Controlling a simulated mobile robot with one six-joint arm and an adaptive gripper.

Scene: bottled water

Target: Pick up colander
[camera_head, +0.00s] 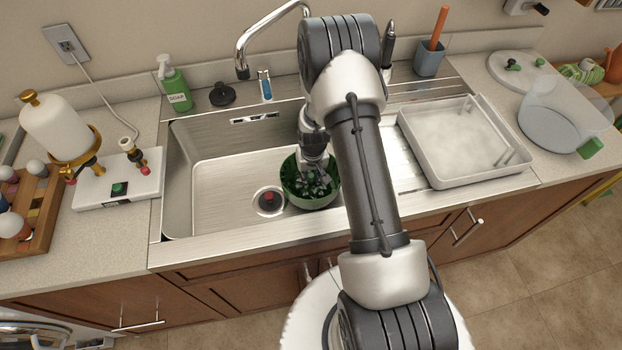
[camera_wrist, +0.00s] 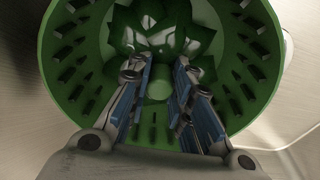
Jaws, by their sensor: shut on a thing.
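The green colander (camera_head: 315,204) sits in the sink, right of the drain. In the wrist view the slotted colander (camera_wrist: 262,62) fills most of the picture, with pointed leaf-like green parts at its far side and a round stub in its middle. My gripper (camera_head: 318,180) reaches down into it from above. In the wrist view my gripper (camera_wrist: 161,68) has its two fingers inside the bowl, on either side of the middle, closed on part of the colander. The exact contact at the fingertips is hard to see.
The steel sink (camera_head: 205,170) has free room at its left. A white tray (camera_head: 455,184) lies on the drainboard at right. The faucet (camera_head: 243,48) and a green soap bottle (camera_head: 177,88) stand behind. A white device (camera_head: 115,190) is on the left counter.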

